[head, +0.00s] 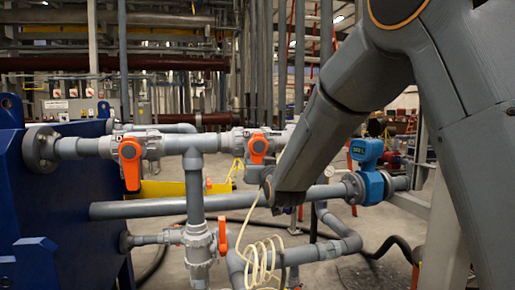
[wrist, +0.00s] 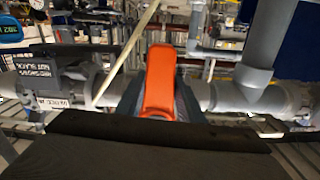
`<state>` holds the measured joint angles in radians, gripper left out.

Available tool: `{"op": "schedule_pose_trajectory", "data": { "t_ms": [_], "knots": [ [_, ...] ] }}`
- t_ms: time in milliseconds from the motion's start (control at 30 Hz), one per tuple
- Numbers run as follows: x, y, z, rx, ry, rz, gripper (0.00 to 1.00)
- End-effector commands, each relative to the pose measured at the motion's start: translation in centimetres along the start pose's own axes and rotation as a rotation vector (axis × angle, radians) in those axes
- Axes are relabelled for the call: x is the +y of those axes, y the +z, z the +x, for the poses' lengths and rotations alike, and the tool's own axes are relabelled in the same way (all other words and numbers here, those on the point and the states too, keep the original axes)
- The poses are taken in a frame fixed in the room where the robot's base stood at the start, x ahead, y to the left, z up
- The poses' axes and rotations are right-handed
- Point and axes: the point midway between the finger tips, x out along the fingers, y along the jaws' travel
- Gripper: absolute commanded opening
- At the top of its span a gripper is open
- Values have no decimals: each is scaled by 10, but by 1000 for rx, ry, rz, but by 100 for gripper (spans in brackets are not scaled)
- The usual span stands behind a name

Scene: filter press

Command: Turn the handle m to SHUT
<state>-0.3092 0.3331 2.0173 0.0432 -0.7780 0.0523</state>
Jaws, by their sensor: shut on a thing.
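In the wrist view an orange lever handle (wrist: 160,72) stands between the two dark fingers of my gripper (wrist: 157,106), which are shut on it. The handle runs up and down in this picture, across the grey pipe behind it. The head view shows three orange handles: one on the upper pipe at left (head: 130,164), one on the same pipe near the middle (head: 258,148), and one on the lower valve (head: 222,236). My arm hides most of my gripper there, so I cannot tell for certain which handle it holds. No letter m is readable.
In the head view a blue flow meter (head: 367,155) stands right of my forearm. A cream cable (head: 258,258) hangs low in front.

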Motion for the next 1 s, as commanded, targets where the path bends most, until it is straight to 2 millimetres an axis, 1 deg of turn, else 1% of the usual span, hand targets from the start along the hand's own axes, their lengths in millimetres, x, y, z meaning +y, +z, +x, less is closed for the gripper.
{"op": "schedule_pose_trajectory", "data": {
  "t_ms": [33, 67, 133, 167, 467, 567, 900, 1000],
  "knots": [
    [-5, 1, 0, -2, -8, -2, 6],
    [-5, 1, 0, -2, -8, -2, 39],
    [-5, 0, 0, -1, -8, -3, 51],
    [-4, 0, 0, -1, -7, -3, 53],
    [1, -1, -2, 1, 0, -3, 53],
    [0, -1, -12, 2, 0, -3, 53],
    [-1, -2, -58, 2, -2, -3, 53],
    [-1, -1, -66, 2, -2, -3, 53]
  ]
}}
